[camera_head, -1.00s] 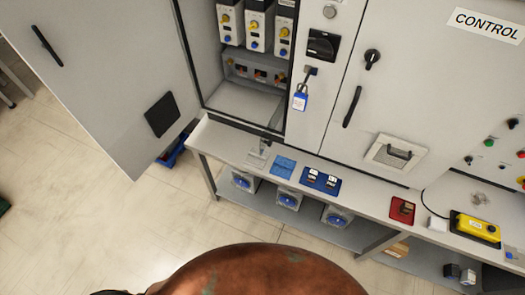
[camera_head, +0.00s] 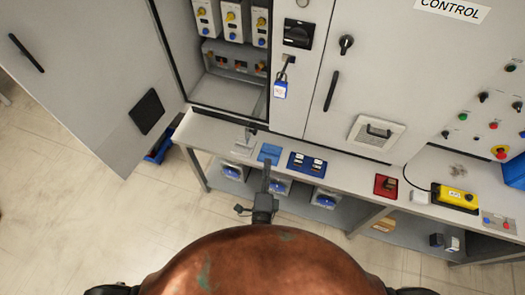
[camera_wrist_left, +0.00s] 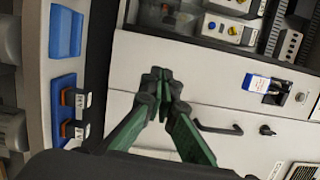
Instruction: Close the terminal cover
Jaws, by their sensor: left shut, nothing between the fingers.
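A row of terminals with orange and dark parts (camera_head: 233,62) sits low inside the open cabinet in the head view. A pale grey panel (camera_head: 225,92) lies below it; I cannot tell whether this is the terminal cover or the compartment floor. My left gripper (camera_head: 267,166) is shut and empty, pointing toward the bench in front of the cabinet. In the left wrist view its green-sided fingers (camera_wrist_left: 160,78) meet at the tips, with the pale cabinet front behind them. The right gripper is not in view.
The large cabinet door (camera_head: 85,75) stands open at left. A blue-tagged padlock (camera_head: 281,86) hangs beside the compartment.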

